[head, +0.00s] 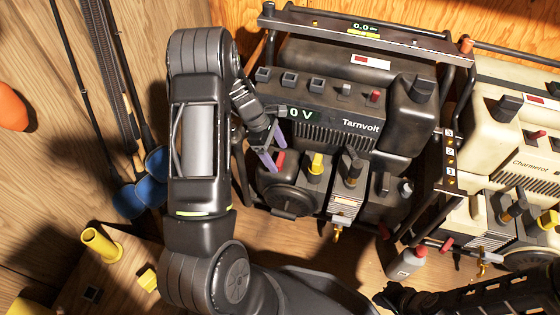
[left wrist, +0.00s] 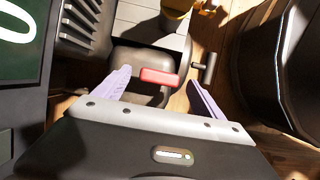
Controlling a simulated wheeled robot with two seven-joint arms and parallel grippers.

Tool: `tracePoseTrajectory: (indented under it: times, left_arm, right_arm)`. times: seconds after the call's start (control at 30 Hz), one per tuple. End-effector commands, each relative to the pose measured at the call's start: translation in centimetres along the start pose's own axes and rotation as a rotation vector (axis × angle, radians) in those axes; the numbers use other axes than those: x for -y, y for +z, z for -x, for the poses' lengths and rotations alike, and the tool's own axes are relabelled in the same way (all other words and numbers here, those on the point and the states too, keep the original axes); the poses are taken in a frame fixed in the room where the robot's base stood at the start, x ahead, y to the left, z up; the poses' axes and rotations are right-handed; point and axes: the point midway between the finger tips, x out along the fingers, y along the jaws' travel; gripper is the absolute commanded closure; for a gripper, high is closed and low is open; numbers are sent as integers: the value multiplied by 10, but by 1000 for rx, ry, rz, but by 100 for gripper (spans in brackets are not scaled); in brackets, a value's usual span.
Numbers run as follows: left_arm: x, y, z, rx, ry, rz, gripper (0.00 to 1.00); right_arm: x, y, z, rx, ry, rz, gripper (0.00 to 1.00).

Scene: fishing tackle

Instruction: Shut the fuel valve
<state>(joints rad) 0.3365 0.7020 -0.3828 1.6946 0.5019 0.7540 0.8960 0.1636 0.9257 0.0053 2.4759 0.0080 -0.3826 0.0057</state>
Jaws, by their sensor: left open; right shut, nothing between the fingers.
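The dark Tarnvolt generator (head: 375,150) stands in a black tube frame at the back. A red handle (head: 280,158) sits on its lower left front; it also shows in the left wrist view (left wrist: 158,77). A yellow knob (head: 317,163) and a black lever (head: 350,168) are to its right. No readable label tells which of these is the fuel valve. My left gripper (head: 271,146) is open at the red handle. In the left wrist view the handle appears between its purple fingers (left wrist: 160,84), apart from both. My right gripper's fingers are not seen.
A cream Charmerot generator (head: 520,150) stands close on the right. A grey-white bottle (head: 405,266) with a red cap is in front. Blue paddle-like pieces (head: 140,190) and a yellow tube (head: 100,243) are on the left.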

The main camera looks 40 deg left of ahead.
Motion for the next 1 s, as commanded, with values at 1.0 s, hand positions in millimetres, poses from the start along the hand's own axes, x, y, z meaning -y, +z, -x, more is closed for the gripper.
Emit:
tracePoseTrajectory:
  times: [1.0]
  left_arm:
    - [0, 0, -30, 0, 1, -1, 58]
  right_arm:
    - [-4, -1, -13, -6, 0, 0, 100]
